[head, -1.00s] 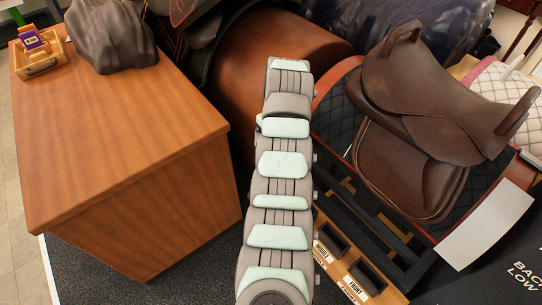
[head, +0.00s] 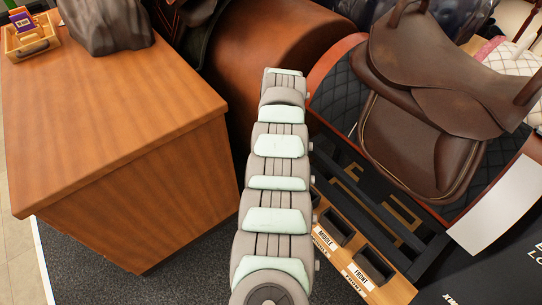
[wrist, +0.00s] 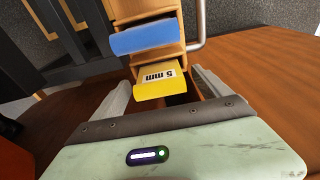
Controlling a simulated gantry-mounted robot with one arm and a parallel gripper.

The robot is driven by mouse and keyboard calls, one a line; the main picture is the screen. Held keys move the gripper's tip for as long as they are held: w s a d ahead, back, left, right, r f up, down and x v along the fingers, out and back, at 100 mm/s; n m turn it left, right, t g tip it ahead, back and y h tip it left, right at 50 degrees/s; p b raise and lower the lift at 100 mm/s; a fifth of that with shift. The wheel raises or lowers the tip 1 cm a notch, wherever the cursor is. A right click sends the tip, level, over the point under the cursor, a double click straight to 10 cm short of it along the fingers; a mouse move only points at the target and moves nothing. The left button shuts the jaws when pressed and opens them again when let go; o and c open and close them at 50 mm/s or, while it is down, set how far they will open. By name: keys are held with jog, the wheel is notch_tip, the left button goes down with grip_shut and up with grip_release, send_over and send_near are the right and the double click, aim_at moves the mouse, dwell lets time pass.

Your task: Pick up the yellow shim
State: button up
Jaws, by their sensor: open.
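The yellow shim (wrist: 152,91), marked 5 mm, sits in a wooden holder (wrist: 178,53) in the wrist view. A blue shim (wrist: 146,37) sits just beyond it in the same holder. My gripper (wrist: 164,79) is open, with one pale finger on either side of the yellow shim. I cannot tell whether the fingers touch it. The near part of the shim's surroundings is hidden by my gripper body. In the head view my arm shows, but my gripper is hidden.
A wooden cabinet (head: 110,110) stands at left, with a small wooden tray (head: 32,48) and a dark grey lump (head: 105,25) on top. A brown saddle (head: 435,80) rests at right. Slots labelled MIDDLE and FRONT (head: 372,262) lie below it.

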jog(key=shift+c, duration=0.6)
jog(key=c, duration=1.3)
jog(key=shift+r, duration=0.2)
